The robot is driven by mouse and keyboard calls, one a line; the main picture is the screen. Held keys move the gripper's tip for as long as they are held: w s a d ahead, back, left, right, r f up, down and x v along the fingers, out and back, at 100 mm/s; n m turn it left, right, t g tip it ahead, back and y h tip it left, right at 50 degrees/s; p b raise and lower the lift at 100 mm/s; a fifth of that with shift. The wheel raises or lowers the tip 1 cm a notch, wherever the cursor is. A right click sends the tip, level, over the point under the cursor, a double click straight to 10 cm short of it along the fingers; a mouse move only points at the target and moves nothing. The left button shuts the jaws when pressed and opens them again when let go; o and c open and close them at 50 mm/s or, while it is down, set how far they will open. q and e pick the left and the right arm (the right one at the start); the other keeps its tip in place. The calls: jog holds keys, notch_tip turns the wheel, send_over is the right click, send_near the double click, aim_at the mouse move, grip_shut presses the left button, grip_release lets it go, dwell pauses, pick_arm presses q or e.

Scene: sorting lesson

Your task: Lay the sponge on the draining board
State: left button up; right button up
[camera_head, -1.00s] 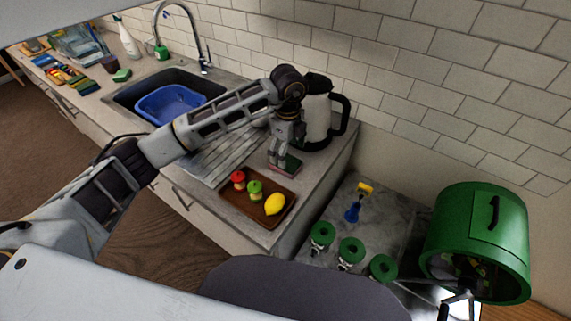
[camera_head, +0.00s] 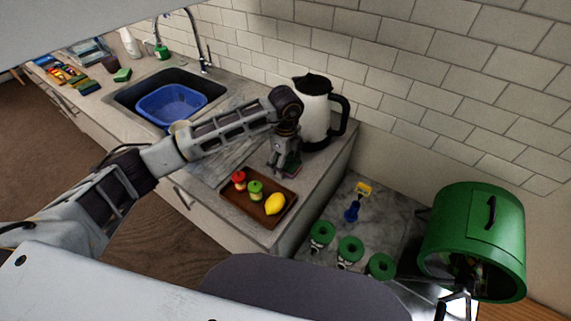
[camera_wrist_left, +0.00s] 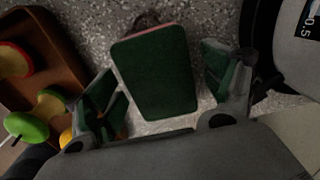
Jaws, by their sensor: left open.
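A sponge (camera_wrist_left: 155,75) with a dark green top and a pinkish edge lies on the speckled worktop in the left wrist view. In the head view it is a small patch (camera_head: 293,165) beside the kettle, partly hidden by my gripper. My left gripper (camera_head: 281,170) is open just over it. In the wrist view the gripper's fingers (camera_wrist_left: 160,80) stand either side of the sponge, with narrow gaps. The grooved metal draining board (camera_head: 222,158) lies left of the gripper, partly covered by my arm. My right gripper does not show.
A white and black kettle (camera_head: 316,112) stands close behind the gripper. A brown tray (camera_head: 247,208) with toy fruit lies in front. The sink holds a blue basin (camera_head: 170,104). Another green sponge-like block (camera_head: 122,75) lies beyond the sink.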

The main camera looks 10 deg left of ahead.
pick_arm(q)
jog(key=c, duration=0.8)
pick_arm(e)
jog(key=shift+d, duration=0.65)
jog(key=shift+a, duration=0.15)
pick_arm(q)
jog(key=shift+r, duration=0.5)
notch_tip(320, 180, up, 8)
jog(key=shift+f+b, duration=0.15)
jog(key=shift+b, duration=0.45)
jog(key=shift+r, duration=0.65)
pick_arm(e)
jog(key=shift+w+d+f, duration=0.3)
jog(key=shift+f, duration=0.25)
